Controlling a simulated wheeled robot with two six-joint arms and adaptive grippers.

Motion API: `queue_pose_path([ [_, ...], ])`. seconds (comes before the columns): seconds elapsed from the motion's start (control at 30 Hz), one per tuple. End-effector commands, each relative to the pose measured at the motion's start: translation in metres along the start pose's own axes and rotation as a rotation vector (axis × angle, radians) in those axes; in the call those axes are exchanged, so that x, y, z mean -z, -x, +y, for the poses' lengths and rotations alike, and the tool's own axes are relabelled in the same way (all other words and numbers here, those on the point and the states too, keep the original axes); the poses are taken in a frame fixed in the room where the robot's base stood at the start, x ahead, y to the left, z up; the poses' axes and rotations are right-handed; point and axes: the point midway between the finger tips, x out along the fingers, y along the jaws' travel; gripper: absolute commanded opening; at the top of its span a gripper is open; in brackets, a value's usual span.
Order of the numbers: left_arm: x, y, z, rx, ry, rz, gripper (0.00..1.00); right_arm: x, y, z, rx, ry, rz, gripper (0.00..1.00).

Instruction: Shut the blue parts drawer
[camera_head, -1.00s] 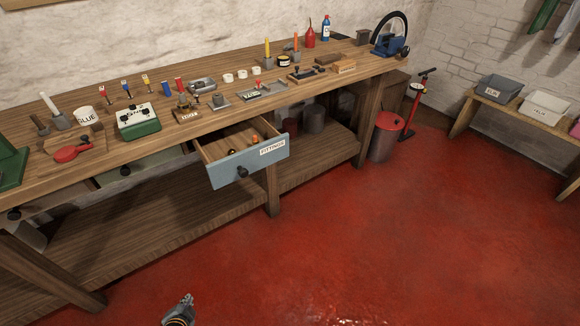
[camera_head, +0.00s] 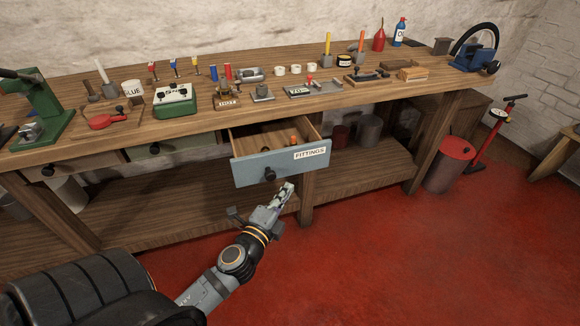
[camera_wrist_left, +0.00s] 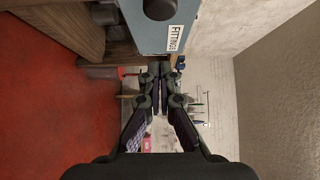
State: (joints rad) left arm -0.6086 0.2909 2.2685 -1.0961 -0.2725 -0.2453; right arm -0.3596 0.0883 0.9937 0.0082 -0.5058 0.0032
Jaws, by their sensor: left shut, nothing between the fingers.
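The blue parts drawer (camera_head: 252,168) is pulled out from under the workbench, with a white FITTINGS label and a dark round knob (camera_head: 270,175) on its front. A few small fittings lie inside it. My left gripper (camera_head: 287,188) is shut and empty, just in front of and below the drawer front, to the right of the knob; I cannot tell whether it touches the drawer. In the left wrist view the drawer front (camera_wrist_left: 152,38) and its knob (camera_wrist_left: 160,8) show at the top, beyond the shut fingers (camera_wrist_left: 161,68). My right gripper is not in view.
The wooden workbench (camera_head: 130,138) carries a green press (camera_head: 42,105), a green box (camera_head: 176,102) and several small tools. A green-fronted drawer (camera_head: 165,148) beside the blue one looks shut. A red-lidded bin (camera_head: 450,168) stands at the right. The red floor in front is clear.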

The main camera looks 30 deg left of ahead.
Motion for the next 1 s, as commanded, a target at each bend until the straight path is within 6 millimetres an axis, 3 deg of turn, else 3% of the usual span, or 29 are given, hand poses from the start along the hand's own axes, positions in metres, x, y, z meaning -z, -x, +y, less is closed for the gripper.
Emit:
queue_pose_path([
  [0.03, -0.001, -0.012, -0.008, 0.002, 0.002, -0.003, 0.00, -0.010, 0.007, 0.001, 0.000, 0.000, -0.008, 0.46],
  [0.2, 0.000, -0.048, -0.006, 0.001, 0.001, -0.001, 0.00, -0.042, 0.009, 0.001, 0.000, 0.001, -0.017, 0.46],
  [0.4, -0.021, -0.068, 0.001, 0.000, -0.005, 0.002, 0.00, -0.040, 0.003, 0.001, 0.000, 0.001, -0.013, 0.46],
  [1.0, -0.030, -0.076, 0.001, -0.001, -0.001, 0.001, 0.00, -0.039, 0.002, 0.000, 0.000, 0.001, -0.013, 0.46],
])
